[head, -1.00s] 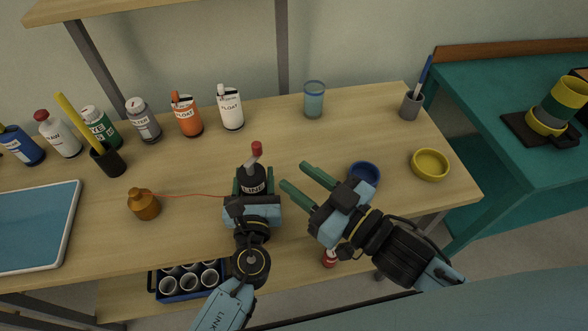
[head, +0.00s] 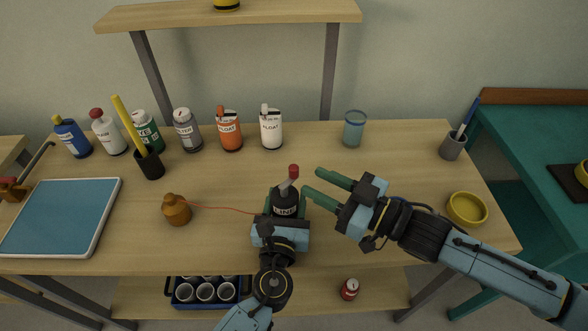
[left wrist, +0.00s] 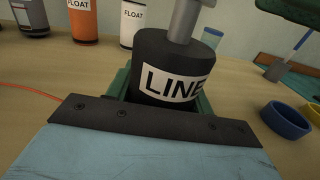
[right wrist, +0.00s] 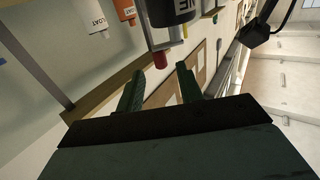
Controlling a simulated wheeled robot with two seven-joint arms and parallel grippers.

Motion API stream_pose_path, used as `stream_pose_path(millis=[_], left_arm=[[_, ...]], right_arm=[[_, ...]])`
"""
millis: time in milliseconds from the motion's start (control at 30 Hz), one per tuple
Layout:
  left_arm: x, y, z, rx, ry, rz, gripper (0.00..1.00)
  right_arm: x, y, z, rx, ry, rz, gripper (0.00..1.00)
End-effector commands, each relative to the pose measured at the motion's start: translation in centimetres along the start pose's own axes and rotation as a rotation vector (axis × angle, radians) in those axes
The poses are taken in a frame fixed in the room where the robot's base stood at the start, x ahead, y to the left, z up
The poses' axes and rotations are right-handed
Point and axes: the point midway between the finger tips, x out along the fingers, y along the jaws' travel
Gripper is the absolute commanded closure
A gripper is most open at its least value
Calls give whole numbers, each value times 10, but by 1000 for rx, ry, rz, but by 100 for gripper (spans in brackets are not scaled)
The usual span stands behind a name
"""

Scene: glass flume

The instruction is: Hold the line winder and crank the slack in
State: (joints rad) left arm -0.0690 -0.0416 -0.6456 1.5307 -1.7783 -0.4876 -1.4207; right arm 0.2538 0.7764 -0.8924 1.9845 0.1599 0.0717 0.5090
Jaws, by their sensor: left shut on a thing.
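The line winder (head: 284,206) is a black drum with a white LINE label, and it stands upright in my left gripper (head: 284,203). The left gripper's green fingers are shut on its two sides. On top is a grey crank arm with a red knob (head: 294,171). The drum also fills the middle of the left wrist view (left wrist: 170,70). A thin red line (head: 225,209) runs from the winder to an orange-brown weight (head: 176,211). My right gripper (head: 312,181) is open and empty, just right of the knob. In the right wrist view the knob (right wrist: 161,59) lies just beyond the fingertips.
Several bottles (head: 230,130) and a blue glass (head: 354,130) stand along the back. A yellow dish (head: 467,208) is at the right. A blue bowl (left wrist: 285,120) shows in the left wrist view. A blue tray (head: 60,218) lies at the left. An overhead shelf (head: 220,16) spans the back.

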Motion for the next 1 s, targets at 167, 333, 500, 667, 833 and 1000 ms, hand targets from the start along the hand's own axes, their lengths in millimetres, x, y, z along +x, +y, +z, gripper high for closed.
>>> stream_pose_path(millis=[167, 333, 500, 667, 833, 1000], left_arm=[[0, 0, 0, 0, 0, 0, 74], [0, 0, 0, 0, 0, 1, 74], [0, 0, 0, 0, 0, 1, 74], [0, 0, 0, 0, 0, 1, 74], [0, 0, 0, 0, 0, 0, 74], [0, 0, 0, 0, 0, 0, 74]], right_arm=[[36, 0, -1, -1, 2, -1, 64], [56, 0, 0, -1, 1, 0, 64], [63, 0, 0, -1, -1, 0, 64], [63, 0, 0, -1, -1, 0, 64], [63, 0, 0, -1, -1, 0, 75], [63, 0, 0, -1, -1, 0, 98]])
